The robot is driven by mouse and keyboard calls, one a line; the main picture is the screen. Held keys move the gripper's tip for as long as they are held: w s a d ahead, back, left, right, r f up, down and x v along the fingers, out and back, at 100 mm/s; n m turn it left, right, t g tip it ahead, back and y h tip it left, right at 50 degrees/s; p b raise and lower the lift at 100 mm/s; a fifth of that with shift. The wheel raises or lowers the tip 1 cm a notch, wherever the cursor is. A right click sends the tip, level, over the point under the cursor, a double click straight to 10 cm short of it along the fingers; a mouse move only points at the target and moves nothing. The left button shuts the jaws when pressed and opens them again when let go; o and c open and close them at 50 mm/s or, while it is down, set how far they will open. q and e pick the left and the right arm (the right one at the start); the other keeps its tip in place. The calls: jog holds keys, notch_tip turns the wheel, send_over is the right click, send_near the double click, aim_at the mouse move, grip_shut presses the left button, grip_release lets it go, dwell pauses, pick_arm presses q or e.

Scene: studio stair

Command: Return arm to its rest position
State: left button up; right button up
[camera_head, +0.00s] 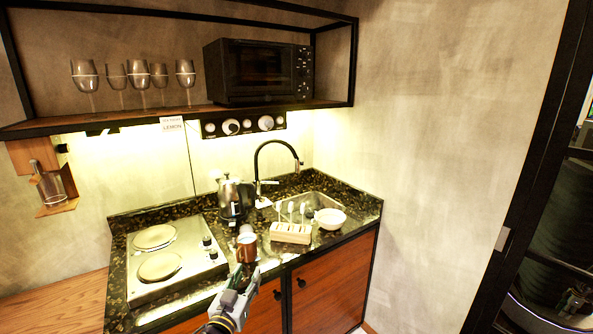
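My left gripper (246,272) reaches up from the bottom of the view, at the front edge of the counter. Its two fingers look spread, with a gap between them and nothing clearly held. From this angle I cannot tell exactly how far apart the mug and the fingertips are. My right gripper is not in view.
The dark stone counter (202,297) holds a two-plate hob (190,262), a kettle (231,200), a wooden rack (291,233) and a white bowl (330,218) by the sink. A black tap (278,144) arches behind. A shelf with glasses and a microwave (258,72) hangs above.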

pick_arm(q)
jog(key=a+f+m+g+y, duration=0.1)
jog(key=a+f+m+g, duration=0.15)
jog(key=f, duration=0.95)
jog(key=a+f+m+g, duration=0.2)
jog(key=a+f, duration=0.1)
jog(key=f, duration=1)
jog(key=s+a+f+n+g+y, duration=0.15)
jog(key=s+a+f, duration=0.3)
jog(key=f, duration=0.65)
jog(key=s+a+f+g, duration=0.25)
jog(key=s+f, duration=0.35)
jog(key=f, duration=0.4)
jog(key=s+a+f+n+g+y, duration=0.1)
jog(key=s+a+f+g, duration=0.1)
jog(key=s+f, duration=0.8)
jog(key=s+a+f+n+g, duration=0.1)
jog(key=s+a+f+g, duration=0.15)
jog(key=s+f, duration=0.8)
jog(key=s+d+f+g, duration=0.1)
jog(key=s+d, duration=0.1)
jog(key=s, duration=0.9)
jog(key=s+d+f+n+g, duration=0.1)
jog(key=s+d+g, duration=0.1)
jog(key=s, duration=1)
jog(key=shift+s+d+f+g, duration=0.3)
jog(key=shift+d, duration=0.15)
